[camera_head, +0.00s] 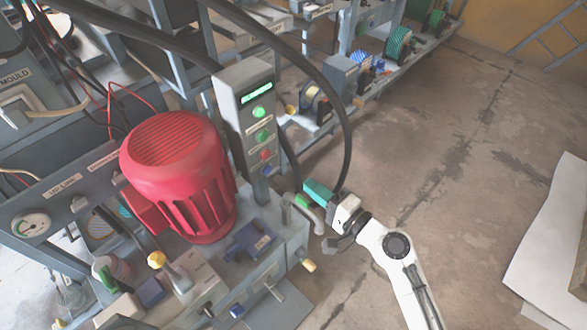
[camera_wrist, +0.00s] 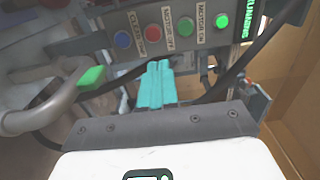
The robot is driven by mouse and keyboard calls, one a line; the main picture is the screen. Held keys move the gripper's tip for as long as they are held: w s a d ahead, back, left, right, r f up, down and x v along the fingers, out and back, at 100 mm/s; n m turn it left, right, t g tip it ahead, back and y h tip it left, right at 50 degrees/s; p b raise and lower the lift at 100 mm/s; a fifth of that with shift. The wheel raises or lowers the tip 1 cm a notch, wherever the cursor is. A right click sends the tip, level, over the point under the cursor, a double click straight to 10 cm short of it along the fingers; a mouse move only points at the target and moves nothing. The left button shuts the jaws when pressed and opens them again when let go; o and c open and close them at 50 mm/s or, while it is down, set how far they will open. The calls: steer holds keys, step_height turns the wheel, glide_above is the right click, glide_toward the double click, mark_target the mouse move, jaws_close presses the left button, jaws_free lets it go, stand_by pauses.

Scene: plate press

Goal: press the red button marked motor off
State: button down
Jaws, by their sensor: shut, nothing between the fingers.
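The red button (camera_head: 265,154) is on the front of a tall grey control box (camera_head: 236,108), low in its column of buttons. In the wrist view the red button (camera_wrist: 154,31) sits between a blue button (camera_wrist: 123,39) and a green button (camera_wrist: 185,25), beside a label reading MOTOR OFF (camera_wrist: 169,30). My gripper (camera_head: 309,186) is to the right of and below the box, apart from it. Its teal fingers are shut with nothing between them. In the wrist view my gripper (camera_wrist: 159,64) points toward the panel, its tips just below the red button in the picture.
A lit green lamp (camera_wrist: 221,20) and a green display (camera_head: 257,92) are on the same box. A large red motor (camera_head: 180,170) stands left of it. A grey pipe handle with a green part (camera_wrist: 92,77) is close to my fingers. Black hoses (camera_head: 346,120) arch nearby. Floor is open right.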

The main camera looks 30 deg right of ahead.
mark_target(266, 152)
steer(key=x, duration=1.3)
steer(key=shift+w+a, duration=0.1)
steer(key=shift+w, duration=0.1)
